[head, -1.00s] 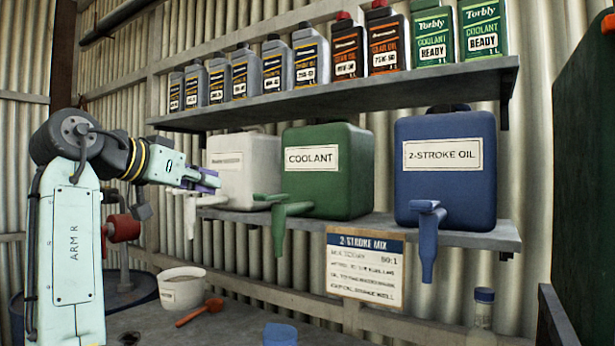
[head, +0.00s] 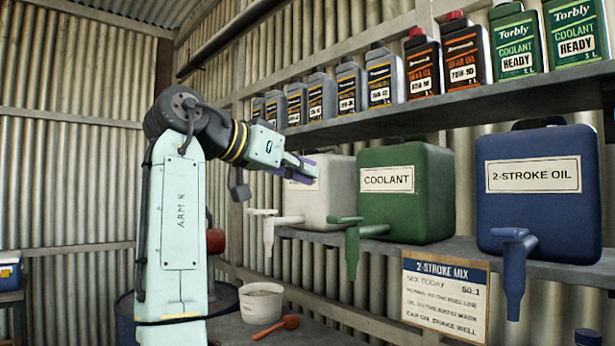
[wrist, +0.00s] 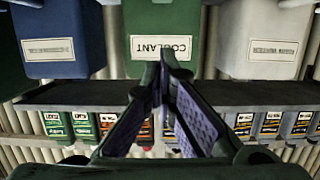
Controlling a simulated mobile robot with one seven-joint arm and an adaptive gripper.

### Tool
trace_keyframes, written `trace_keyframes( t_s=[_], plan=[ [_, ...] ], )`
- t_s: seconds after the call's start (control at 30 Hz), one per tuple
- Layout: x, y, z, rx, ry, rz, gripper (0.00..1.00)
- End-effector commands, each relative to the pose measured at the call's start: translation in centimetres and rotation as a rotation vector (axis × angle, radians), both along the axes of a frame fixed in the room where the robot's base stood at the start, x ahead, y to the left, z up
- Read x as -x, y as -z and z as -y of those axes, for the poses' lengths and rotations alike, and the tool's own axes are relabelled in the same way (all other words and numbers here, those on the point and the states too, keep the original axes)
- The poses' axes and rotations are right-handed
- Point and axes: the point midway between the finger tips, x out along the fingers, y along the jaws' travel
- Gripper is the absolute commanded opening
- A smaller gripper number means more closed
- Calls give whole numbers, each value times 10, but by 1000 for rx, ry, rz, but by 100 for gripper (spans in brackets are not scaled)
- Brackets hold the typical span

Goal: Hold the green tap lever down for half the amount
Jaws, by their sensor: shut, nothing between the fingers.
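The green COOLANT tank (head: 405,195) stands on the lower shelf between a white tank and a blue tank. Its green tap (head: 352,248) hangs at the front, with the green lever (head: 345,219) on top, sticking out to the left. My gripper (head: 314,168) is shut and empty, left of and higher than the lever in the head view, in front of the white tank. In the upside-down wrist view, my gripper (wrist: 165,60) overlaps the edge of the COOLANT label (wrist: 177,48) on the green tank. The green tap is not visible there.
The white tank (head: 335,205) and the blue 2-STROKE OIL tank (head: 535,205) have their own taps. An upper shelf (head: 400,122) with several bottles overhangs the tanks. A white bucket (head: 262,303) and a red scoop (head: 278,326) are on the bench below.

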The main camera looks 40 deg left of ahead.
Motion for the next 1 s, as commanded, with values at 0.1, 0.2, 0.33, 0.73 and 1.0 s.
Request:
trace_keyframes(
  t_s=[0.1, 0.2, 0.33, 0.73, 1.0],
  plan=[
    [-26, 6, 2, 2, 0, -2, 0],
    [-47, 11, 3, 2, 1, -3, 0],
    [-74, 17, 6, 2, 1, -2, 0],
    [-73, 58, 5, 2, 0, 0, 0],
    [-73, 59, 5, 2, 0, 0, 0]
  ],
)
